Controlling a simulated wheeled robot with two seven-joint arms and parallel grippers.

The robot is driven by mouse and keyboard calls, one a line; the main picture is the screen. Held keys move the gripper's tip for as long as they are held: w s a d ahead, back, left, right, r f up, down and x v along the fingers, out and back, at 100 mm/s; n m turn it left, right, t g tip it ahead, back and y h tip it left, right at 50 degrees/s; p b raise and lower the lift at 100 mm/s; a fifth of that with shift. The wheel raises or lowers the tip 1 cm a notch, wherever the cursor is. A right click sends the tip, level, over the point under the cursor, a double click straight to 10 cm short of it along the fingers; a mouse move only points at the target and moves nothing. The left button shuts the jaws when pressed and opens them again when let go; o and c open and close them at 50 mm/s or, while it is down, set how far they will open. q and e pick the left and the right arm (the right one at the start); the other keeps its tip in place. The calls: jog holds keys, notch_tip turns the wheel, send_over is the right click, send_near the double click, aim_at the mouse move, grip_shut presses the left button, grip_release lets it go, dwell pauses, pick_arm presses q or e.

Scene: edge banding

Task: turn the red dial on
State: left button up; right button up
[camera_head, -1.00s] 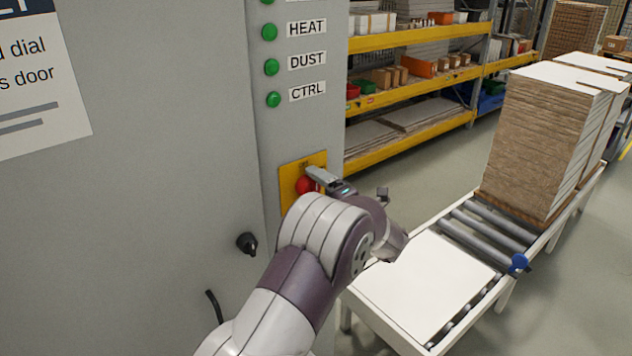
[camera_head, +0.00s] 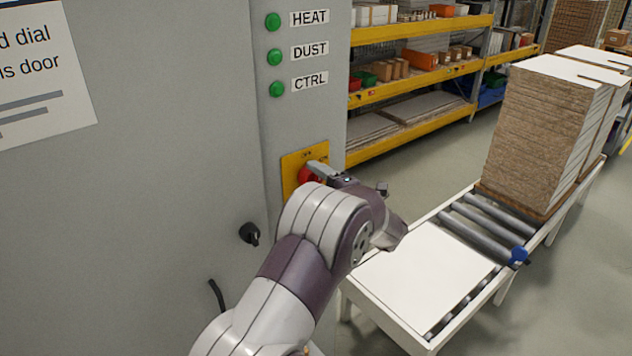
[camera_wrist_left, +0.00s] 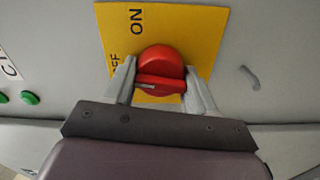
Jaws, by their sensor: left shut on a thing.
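The red dial (camera_wrist_left: 162,72) sits on a yellow plate (camera_wrist_left: 185,30) marked ON and OFF on the grey cabinet. In the left wrist view the plate appears turned on its side, and the dial's raised grip bar runs across the picture, with a pale mark at its left end. My left gripper (camera_wrist_left: 160,85) has one finger on each side of the dial and is shut on it. My right gripper is not in view.
Green lamps (camera_head: 275,55) labelled HEAT, DUST and CTRL are above the plate. A black door knob (camera_head: 250,233) is lower left on the cabinet. A roller conveyor (camera_head: 425,275) with a white panel and a board stack (camera_head: 545,135) stands to the right. Shelves (camera_head: 420,80) are behind.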

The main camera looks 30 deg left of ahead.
pick_arm(q)
jog(key=m, duration=0.3)
jog(key=shift+m, duration=0.3)
jog(key=m+p, duration=0.1)
jog(key=m, duration=0.2)
jog(key=shift+r+m+p, duration=0.1)
jog(key=shift+m+p, duration=0.2)
jog(key=m+p, duration=0.2)
jog(key=m, duration=0.2)
jog(key=shift+m, duration=0.3)
jog(key=m+p, duration=0.2)
jog(key=shift+m, duration=0.4)
jog(key=shift+m+p, duration=0.3)
jog(key=shift+m, duration=0.5)
jog(key=shift+f, duration=0.25)
jog(key=o, duration=1)
jog(key=shift+o, duration=0.2)
jog(key=shift+r, duration=0.1)
